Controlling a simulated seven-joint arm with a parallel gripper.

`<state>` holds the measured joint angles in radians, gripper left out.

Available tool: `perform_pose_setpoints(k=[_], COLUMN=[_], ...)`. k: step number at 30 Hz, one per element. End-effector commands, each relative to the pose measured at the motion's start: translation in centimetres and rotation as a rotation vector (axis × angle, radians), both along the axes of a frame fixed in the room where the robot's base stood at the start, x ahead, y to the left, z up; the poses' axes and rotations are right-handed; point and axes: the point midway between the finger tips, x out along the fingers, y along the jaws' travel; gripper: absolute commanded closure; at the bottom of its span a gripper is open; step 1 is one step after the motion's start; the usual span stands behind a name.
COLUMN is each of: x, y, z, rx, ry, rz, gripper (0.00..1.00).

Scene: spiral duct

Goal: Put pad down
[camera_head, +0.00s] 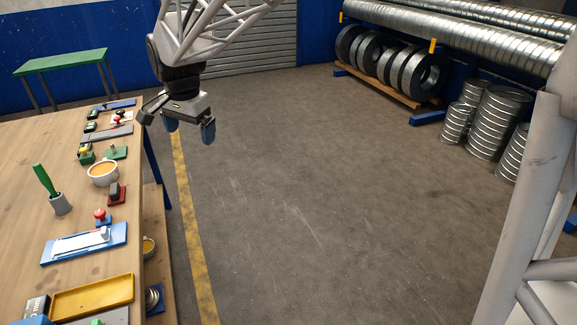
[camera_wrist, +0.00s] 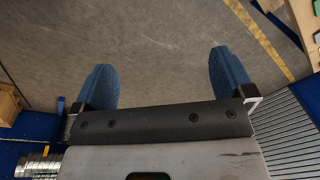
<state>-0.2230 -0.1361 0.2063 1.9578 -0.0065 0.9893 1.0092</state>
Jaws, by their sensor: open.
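My gripper (camera_head: 190,131) is open and empty, held in the air over the floor just right of the wooden table (camera_head: 20,160). In the wrist view its two blue fingers (camera_wrist: 162,82) stand wide apart with only grey floor between them. Several small stamp-like items lie on the table, and I cannot tell for sure which is the pad. They include a green one (camera_head: 116,153), a dark one with red (camera_head: 116,193) and a blue one with a red knob (camera_head: 103,218). No pad is near the fingers.
Metal ducts (camera_head: 490,122) stand at the right. The middle floor is clear.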

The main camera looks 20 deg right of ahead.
Motion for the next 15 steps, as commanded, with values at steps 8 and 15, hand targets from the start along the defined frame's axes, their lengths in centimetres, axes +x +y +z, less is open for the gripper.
perform_pose_setpoints(k=[8,15], x=[-7.6,-14.3], y=[-4.9,-8.4], z=[0.9,0.6], rx=[-0.027,-0.057], ry=[-0.031,-0.055], rz=[0.173,0.327], gripper=[0.00,0.00])
